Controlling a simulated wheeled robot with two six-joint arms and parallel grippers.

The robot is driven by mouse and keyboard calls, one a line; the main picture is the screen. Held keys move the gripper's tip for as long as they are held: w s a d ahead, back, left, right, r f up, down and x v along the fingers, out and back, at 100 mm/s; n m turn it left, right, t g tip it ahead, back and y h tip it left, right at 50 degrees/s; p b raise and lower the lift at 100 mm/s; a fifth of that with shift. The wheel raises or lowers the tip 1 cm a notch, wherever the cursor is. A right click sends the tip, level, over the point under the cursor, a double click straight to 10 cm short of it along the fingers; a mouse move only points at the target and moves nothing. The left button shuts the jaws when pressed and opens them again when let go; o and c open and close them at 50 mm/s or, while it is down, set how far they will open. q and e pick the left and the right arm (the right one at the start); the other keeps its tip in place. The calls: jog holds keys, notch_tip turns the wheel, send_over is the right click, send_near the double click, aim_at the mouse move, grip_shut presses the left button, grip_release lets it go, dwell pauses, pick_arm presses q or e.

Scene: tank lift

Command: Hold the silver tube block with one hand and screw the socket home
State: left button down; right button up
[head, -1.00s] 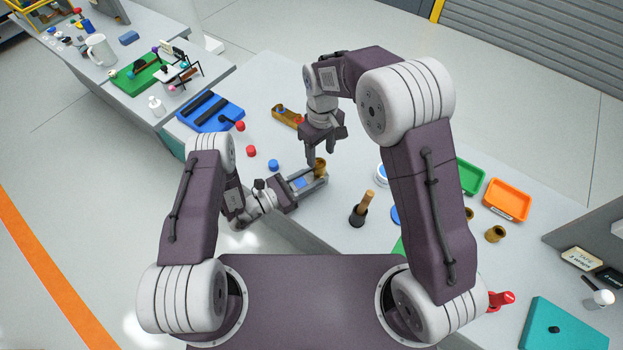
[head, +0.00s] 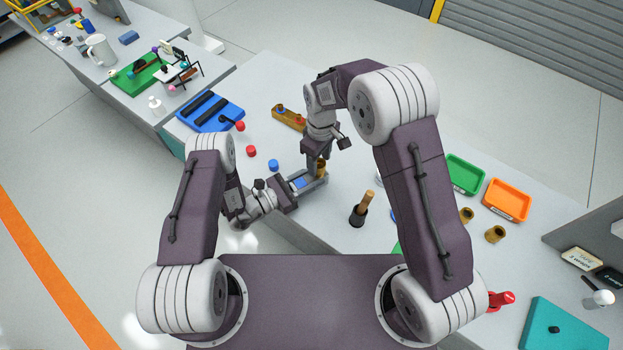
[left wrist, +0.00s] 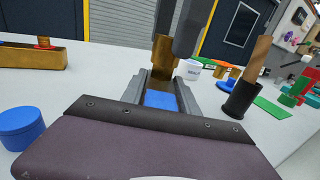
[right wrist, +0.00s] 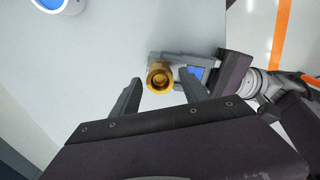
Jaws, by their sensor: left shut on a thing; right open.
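The silver tube block (head: 310,183) lies near the table's front edge, with a blue patch on it (left wrist: 160,100). My left gripper (head: 294,190) is shut on the block's near end. The brass socket (head: 320,170) stands upright at the block's far end; its open round top shows in the right wrist view (right wrist: 160,77). My right gripper (right wrist: 158,92) is open and points down over the socket, which appears between its fingertips. How deep the socket sits in the block cannot be told.
A black holder with a wooden handle (head: 360,210) stands right of the block. A blue cap (head: 273,165), red caps and a brass rack (head: 289,118) lie behind and left. Loose brass sockets (head: 495,234), a green tray (head: 464,174) and an orange tray (head: 507,200) are at right.

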jog(key=shift+f, duration=0.9)
grip_shut()
jog(key=shift+o, duration=0.7)
grip_release()
